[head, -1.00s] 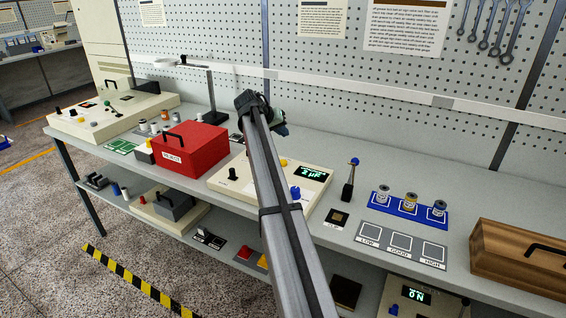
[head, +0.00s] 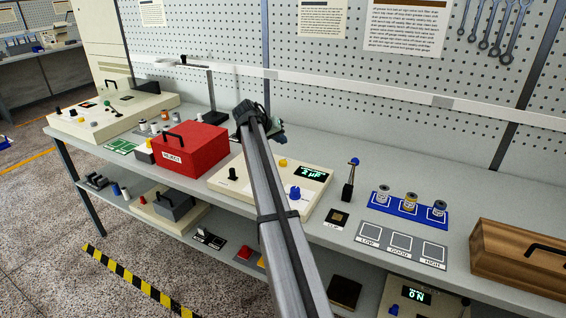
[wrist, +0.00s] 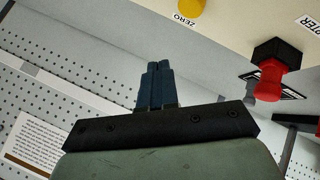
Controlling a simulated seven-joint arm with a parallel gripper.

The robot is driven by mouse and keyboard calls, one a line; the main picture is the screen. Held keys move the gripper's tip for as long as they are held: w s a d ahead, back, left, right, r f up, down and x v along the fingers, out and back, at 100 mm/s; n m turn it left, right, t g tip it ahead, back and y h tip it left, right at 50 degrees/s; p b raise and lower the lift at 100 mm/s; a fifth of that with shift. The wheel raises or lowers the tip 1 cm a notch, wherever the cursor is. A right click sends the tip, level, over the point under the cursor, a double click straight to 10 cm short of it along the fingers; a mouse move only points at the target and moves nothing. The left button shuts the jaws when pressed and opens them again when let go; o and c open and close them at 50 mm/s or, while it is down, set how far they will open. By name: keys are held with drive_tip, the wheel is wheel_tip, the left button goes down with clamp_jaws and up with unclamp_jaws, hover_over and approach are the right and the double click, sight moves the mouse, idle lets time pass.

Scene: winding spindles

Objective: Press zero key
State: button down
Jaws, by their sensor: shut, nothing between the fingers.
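The zero key is a round yellow button on the cream meter (head: 315,177). In the head view the key (head: 283,162) sits left of the lit display. In the wrist view the key (wrist: 191,8) is at the top edge, with the label ZERO beside it. My gripper (wrist: 158,68) is shut and empty, its dark blue fingers together, just below and left of the key in the wrist picture and apart from it. In the head view my arm hides most of the gripper, and part of the meter behind it.
A red REJECT box (head: 190,148) stands left of the meter. In the wrist view a red-topped black post (wrist: 270,78) stands to the right. A blue tray (head: 408,209) with several small cylinders and a wooden box (head: 522,258) are further right. The pegboard wall rises behind.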

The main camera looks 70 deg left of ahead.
sight(281, 162)
drive_tip(key=shift+f, duration=2.85)
drive_tip(key=shift+f, duration=0.1)
drive_tip(key=shift+f, duration=0.3)
drive_tip(key=shift+f, duration=0.5)
idle(0.8)
drive_tip(key=shift+r, duration=0.9)
drive_tip(key=shift+r, duration=0.1)
drive_tip(key=shift+r, duration=2.45)
